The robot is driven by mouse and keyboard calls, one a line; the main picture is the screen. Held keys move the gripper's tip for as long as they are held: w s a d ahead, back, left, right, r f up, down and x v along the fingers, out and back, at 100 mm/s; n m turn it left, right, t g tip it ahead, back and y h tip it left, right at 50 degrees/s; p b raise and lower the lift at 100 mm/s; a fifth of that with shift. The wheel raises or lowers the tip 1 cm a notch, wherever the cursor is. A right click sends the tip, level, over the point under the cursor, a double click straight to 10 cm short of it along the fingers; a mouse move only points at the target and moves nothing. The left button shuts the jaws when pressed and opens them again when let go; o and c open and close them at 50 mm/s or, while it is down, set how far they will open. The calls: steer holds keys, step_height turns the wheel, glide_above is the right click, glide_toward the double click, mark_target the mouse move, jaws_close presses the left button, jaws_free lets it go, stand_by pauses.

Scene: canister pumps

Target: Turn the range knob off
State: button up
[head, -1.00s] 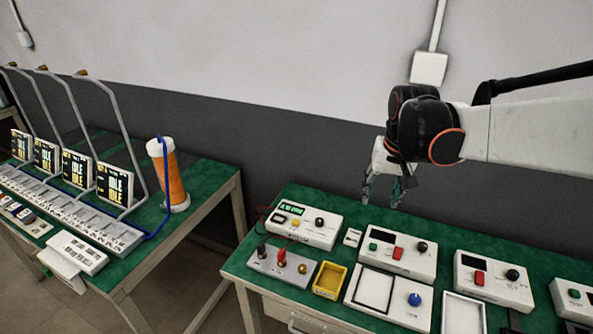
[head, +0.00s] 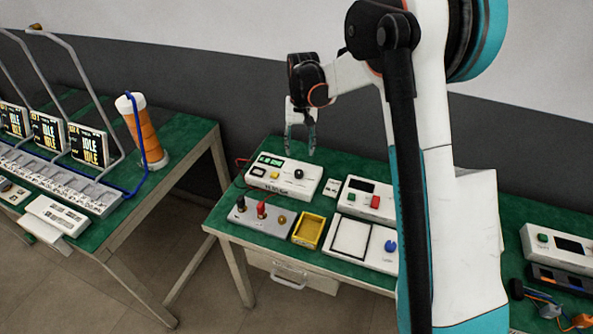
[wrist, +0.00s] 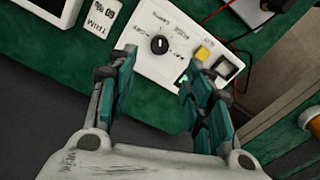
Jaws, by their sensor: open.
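The range knob (head: 299,174) is a small round black knob on the right part of a white meter box (head: 272,183), which has a lit green display. In the wrist view the knob (wrist: 159,45) shows a white pointer mark with small printed labels around it, too small to read surely. My gripper (head: 301,142) is open and empty above the back edge of the meter box. In the wrist view my gripper (wrist: 160,65) has its fingers spread to either side of the knob's line, with the knob visible between and beyond the tips. No finger visibly touches the knob.
A yellow tray (head: 309,230) and a grey terminal box (head: 262,214) with red and black plugs stand in front of the meter. A small labelled block (head: 331,188) and another white box (head: 368,201) stand to its right. My arm hides part of the bench.

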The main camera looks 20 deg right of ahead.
mark_target(299, 171)
step_height(299, 171, down, 11)
steer(key=b, duration=0.3)
steer(key=shift+a+f, duration=0.1)
steer(key=c, duration=1.1)
